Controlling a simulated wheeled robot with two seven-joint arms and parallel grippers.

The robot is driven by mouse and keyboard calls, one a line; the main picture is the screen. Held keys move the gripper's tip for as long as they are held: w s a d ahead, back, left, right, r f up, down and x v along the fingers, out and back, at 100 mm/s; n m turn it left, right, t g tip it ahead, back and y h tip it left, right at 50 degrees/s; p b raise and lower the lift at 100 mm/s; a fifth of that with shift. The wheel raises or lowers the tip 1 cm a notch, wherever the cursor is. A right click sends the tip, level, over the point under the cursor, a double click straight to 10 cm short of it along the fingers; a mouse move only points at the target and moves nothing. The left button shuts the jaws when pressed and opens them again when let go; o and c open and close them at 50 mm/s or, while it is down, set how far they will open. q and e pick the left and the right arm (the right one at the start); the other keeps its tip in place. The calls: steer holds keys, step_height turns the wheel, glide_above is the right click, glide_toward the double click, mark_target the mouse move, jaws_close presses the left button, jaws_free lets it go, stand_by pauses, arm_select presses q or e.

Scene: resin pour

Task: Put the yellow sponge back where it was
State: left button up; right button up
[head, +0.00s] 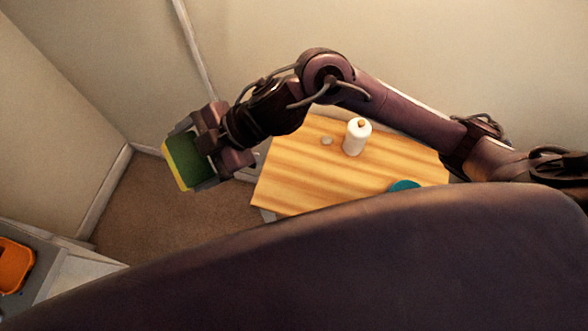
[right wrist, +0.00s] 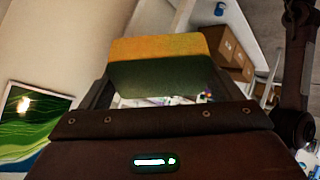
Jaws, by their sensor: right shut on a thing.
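The yellow sponge (head: 188,161) has a green side and a yellow edge. My right gripper (head: 200,158) is shut on it and holds it up in the air, left of the wooden table, above the carpet. In the right wrist view the sponge (right wrist: 160,47) sits between the two fingers (right wrist: 160,85), yellow part at the top and dark green part below. My left gripper does not show in either view.
A wooden table (head: 300,178) carries a white bottle (head: 355,140), a small pale object (head: 326,141) and a teal round thing (head: 404,186). An orange container (head: 14,265) stands on a grey surface at lower left. Walls close in behind. My dark body hides the foreground.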

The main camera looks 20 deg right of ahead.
mark_target(208, 163)
steer(key=shift+s+d+f+g+h+p, duration=0.2)
steer(key=shift+d+f+g+h, duration=0.1)
steer(key=shift+d+f+h, duration=0.25)
steer(key=shift+s+d+f+g+h+p, duration=0.15)
steer(key=shift+d+f+g+h, duration=0.15)
steer(key=shift+d+f+h, duration=0.3)
steer(key=w+d+f+m+g+h+p, duration=0.1)
steer(key=w+d+f+h, duration=0.1)
steer(key=d, duration=0.7)
steer(key=w+d+f+m+h, duration=0.1)
steer(key=w+d+h, duration=0.1)
steer(key=d, duration=0.7)
steer(key=f, duration=1)
steer(key=f+b, duration=0.1)
steer(key=f, duration=0.4)
steer(key=shift+w+a+f, duration=0.2)
steer(key=shift+a+f, duration=0.05)
steer(key=shift+f, duration=2.15)
steer(key=o, duration=0.7)
steer(key=v, duration=1.2)
steer(key=shift+w, duration=0.1)
